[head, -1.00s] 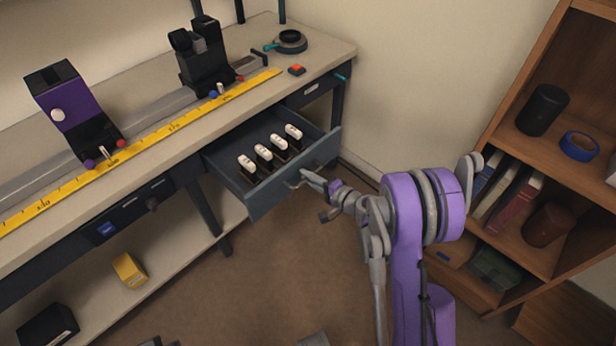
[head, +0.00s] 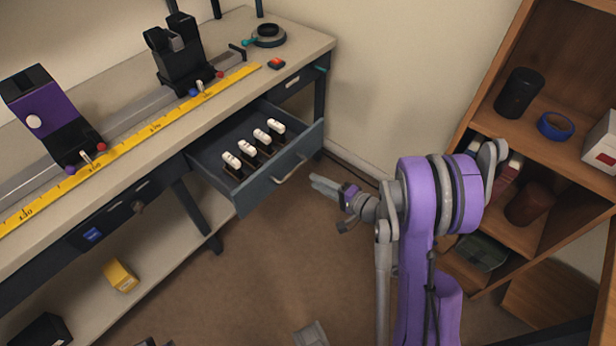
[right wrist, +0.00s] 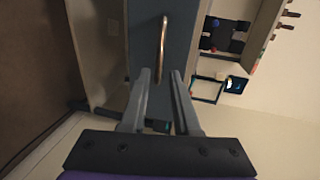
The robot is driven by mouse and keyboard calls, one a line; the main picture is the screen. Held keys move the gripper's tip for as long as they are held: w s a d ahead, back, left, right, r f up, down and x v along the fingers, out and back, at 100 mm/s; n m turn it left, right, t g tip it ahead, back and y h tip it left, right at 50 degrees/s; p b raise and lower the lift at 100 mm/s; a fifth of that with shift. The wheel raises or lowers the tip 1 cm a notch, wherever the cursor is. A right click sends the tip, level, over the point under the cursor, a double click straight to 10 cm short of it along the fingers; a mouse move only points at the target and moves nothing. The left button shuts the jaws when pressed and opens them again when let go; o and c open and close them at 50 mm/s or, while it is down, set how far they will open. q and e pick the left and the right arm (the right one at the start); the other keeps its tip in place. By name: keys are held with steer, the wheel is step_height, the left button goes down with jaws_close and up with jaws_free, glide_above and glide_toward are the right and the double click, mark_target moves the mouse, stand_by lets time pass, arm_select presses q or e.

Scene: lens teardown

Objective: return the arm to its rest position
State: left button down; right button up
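My right arm (head: 425,210), purple and grey, stands at the right of the head view. Its gripper (head: 318,184) is in the air just right of the open drawer's front. In the right wrist view the two fingers (right wrist: 160,75) are apart with nothing between them. The drawer's handle (right wrist: 163,45) lies beyond the fingertips, apart from them. The grey drawer (head: 237,198) is pulled out of the bench and holds several white-topped items (head: 262,137).
A bench (head: 150,185) with a yellow ruler (head: 130,143) and black mounts (head: 183,60) runs along the left. A wooden shelf (head: 545,130) with a dark cylinder (head: 519,93) and blue tape (head: 556,125) stands close behind my right arm. Open floor (head: 260,270) lies between them.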

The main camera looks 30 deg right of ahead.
steer(key=shift+s+d, duration=0.15)
steer(key=shift+s, duration=0.2)
steer(key=shift+r, duration=0.1)
